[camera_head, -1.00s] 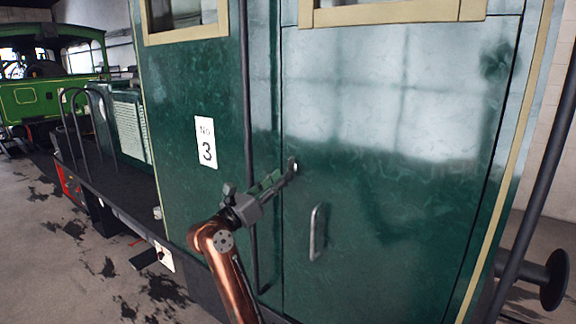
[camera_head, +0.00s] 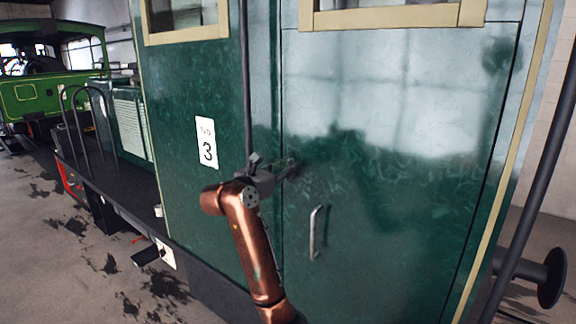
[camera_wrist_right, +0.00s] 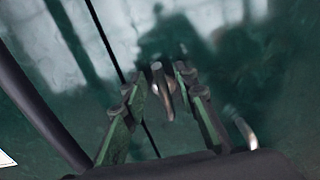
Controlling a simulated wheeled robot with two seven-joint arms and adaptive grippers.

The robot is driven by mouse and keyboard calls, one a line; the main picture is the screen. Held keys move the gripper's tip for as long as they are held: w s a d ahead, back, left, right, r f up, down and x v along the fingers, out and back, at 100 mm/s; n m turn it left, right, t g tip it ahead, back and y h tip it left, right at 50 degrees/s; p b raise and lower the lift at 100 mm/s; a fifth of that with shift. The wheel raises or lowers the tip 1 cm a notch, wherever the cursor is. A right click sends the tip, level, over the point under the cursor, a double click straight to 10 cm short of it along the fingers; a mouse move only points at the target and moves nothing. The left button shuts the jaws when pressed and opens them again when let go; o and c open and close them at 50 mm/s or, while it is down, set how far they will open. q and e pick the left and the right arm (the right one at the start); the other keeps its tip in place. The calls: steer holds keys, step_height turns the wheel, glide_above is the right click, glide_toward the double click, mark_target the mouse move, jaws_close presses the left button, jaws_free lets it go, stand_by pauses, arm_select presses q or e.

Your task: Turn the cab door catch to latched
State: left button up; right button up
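The cab door (camera_head: 400,220) is a dark green panel. Its catch (camera_wrist_right: 160,86) is a small metal lever that shows between the fingers in the right wrist view, pointing roughly up and down there. My right gripper (camera_head: 288,168) is at the door's left edge in the head view, its fingertips at the catch and mostly hiding it. In the right wrist view, the fingers of my right gripper (camera_wrist_right: 160,80) stand apart on either side of the catch. I cannot tell whether they touch it. My left gripper is not in view.
A curved metal door handle (camera_head: 316,232) sits just below and right of the gripper. A dark vertical rail (camera_head: 246,80) runs left of the door. A number 3 plate (camera_head: 207,142) is on the side panel. The floor (camera_head: 60,260) at left is open.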

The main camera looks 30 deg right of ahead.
steer(key=shift+c, duration=0.4)
jaws_close()
stand_by(0.4)
